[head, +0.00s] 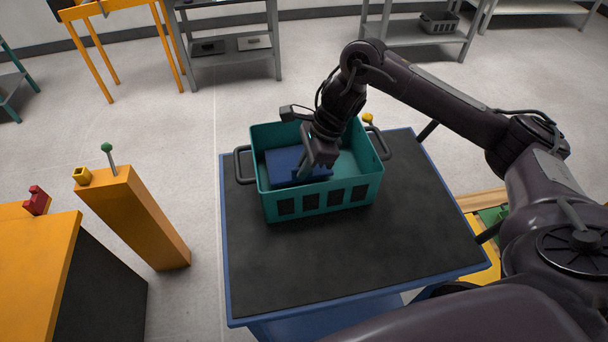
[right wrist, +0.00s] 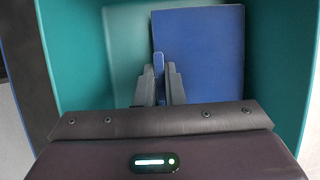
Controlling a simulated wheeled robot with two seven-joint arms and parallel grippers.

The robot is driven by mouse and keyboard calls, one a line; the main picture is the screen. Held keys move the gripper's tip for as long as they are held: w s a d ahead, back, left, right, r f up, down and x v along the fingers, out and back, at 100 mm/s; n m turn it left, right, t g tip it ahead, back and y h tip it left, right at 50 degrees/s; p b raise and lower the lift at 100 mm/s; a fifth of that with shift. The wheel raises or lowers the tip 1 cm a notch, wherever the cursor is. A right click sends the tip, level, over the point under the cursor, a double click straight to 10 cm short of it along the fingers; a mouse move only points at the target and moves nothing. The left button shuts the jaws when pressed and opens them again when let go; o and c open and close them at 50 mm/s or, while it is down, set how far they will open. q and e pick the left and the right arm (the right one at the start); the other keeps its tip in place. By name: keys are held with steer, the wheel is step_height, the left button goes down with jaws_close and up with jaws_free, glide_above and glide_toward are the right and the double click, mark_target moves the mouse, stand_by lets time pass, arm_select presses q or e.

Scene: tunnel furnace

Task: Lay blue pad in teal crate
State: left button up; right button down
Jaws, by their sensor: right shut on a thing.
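The teal crate (head: 322,199) stands on the black top of a blue cart. The blue pad (head: 286,167) is inside the crate, in its left part; it also shows in the right wrist view (right wrist: 203,48). My right gripper (head: 307,172) reaches down into the crate at the pad's right side. In the right wrist view its two fingers (right wrist: 160,88) are shut on a narrow blue part at the pad's edge. I cannot tell whether the pad rests fully on the crate floor. My left gripper is not in view.
The cart top (head: 340,262) is clear in front of the crate. Dark handles (head: 242,165) stick out at the crate's sides. An orange post (head: 135,217) with a green-knobbed lever and an orange-topped cabinet (head: 36,250) stand at left. Shelves (head: 228,45) are at the back.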

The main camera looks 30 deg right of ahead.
steer(key=shift+a+f, duration=0.1)
steer(key=shift+f, duration=1.3)
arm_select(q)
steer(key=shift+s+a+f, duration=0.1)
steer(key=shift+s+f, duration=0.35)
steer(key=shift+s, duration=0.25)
arm_select(e)
steer(key=c, duration=1.5)
jaws_free()
steer(key=shift+c, duration=0.2)
steer(key=shift+r, duration=0.1)
